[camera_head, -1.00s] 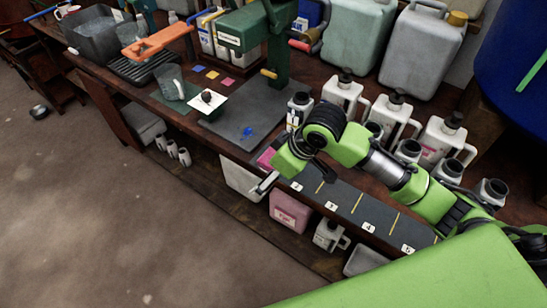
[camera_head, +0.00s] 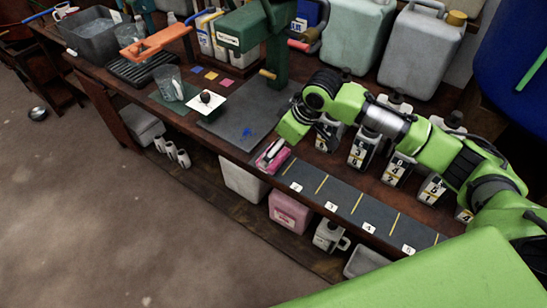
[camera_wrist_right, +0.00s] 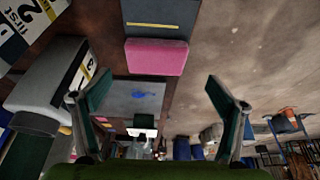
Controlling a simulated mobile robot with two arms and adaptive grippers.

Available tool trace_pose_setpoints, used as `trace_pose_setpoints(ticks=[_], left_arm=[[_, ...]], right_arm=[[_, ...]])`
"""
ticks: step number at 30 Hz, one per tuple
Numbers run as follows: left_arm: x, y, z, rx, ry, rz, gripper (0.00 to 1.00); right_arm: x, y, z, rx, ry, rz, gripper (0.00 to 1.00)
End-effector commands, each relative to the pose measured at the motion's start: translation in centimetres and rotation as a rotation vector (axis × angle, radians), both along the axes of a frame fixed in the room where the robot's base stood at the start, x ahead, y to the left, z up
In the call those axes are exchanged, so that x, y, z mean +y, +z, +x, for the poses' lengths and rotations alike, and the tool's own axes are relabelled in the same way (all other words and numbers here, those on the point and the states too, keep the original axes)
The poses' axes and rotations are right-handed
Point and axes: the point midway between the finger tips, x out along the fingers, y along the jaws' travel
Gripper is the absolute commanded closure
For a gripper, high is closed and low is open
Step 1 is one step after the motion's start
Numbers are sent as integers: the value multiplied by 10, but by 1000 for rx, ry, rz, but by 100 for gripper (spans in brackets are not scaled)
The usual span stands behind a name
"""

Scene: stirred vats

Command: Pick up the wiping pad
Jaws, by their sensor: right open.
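The wiping pad looks to be the pink block (camera_head: 266,165) lying at the left end of the dark numbered strip, near the bench's front edge. It also shows in the right wrist view (camera_wrist_right: 156,57), with its whole pink face clear. My right gripper (camera_head: 272,151) hangs close to the pad in the head view, its fingers overlapping it there. In the wrist view its two fingers (camera_wrist_right: 160,100) are spread wide with nothing between them, and the pad appears above and between them. Whether a finger touches the pad cannot be told. My left gripper is not in view.
Several numbered bottles (camera_head: 362,150) stand behind the strip (camera_head: 345,200), partly under my right arm. A grey mat (camera_head: 232,122) with a blue spot (camera_head: 247,132) lies left of the pad. A green press (camera_head: 240,30) stands behind. Floor in front is open.

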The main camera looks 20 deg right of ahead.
Motion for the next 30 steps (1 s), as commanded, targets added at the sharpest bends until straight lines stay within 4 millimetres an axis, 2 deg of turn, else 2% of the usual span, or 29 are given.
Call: trace_pose_setpoints(ticks=[5,13,22,23,26,30], left_arm=[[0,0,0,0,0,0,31],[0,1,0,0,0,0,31],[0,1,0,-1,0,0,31],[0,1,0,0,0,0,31],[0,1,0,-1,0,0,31],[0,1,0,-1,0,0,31]], right_arm=[[1,-13,4,2,0,-1,11],[5,-48,17,1,2,0,11],[5,-53,18,0,2,-1,11],[5,-53,18,0,2,-1,16],[5,-53,18,0,2,-1,42],[5,-53,18,0,2,-1,48]])
